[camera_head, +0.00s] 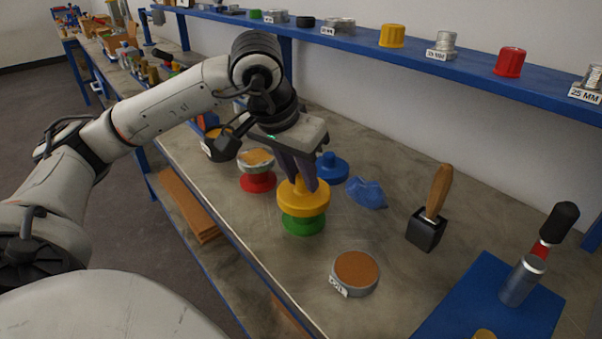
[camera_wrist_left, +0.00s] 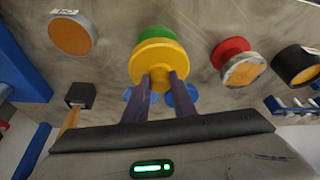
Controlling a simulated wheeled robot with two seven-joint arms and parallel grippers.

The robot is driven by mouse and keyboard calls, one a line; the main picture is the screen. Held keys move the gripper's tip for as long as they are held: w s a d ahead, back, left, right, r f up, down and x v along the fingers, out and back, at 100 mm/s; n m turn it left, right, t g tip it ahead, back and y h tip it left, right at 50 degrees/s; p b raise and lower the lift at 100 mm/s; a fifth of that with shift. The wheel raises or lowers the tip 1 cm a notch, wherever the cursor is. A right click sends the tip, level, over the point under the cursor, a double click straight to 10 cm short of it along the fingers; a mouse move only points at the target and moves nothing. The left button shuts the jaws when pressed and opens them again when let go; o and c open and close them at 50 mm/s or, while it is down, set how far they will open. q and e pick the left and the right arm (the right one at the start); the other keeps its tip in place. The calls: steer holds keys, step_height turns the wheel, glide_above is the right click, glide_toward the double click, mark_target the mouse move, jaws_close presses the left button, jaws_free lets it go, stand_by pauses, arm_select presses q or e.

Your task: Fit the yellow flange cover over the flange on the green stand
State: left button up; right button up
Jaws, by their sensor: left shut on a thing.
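The yellow flange cover (camera_head: 303,200) sits at the top of the green stand (camera_head: 303,223), and the flange beneath it is hidden. My left gripper (camera_head: 303,184) comes down from above and is shut on the cover's knob. In the left wrist view, the yellow cover (camera_wrist_left: 160,62) lies over the green stand (camera_wrist_left: 157,33), with both gripper fingers (camera_wrist_left: 159,78) on the knob. A sliver of green shows past the cover's edge there. I cannot tell whether the cover is fully seated. My right gripper is not in view.
A red stand with a silver flange (camera_head: 257,171) is left of the green one. A blue cover (camera_head: 332,168) and blue cloth (camera_head: 367,193) lie behind.

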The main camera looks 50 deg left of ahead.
arm_select(q)
steer(key=o, duration=1.1)
steer(key=shift+f, duration=0.1)
steer(key=shift+v, duration=0.95)
steer(key=p+v, duration=0.1)
steer(key=v, duration=0.7)
steer(key=shift+r+p, duration=0.25)
steer(key=shift+p, duration=0.1)
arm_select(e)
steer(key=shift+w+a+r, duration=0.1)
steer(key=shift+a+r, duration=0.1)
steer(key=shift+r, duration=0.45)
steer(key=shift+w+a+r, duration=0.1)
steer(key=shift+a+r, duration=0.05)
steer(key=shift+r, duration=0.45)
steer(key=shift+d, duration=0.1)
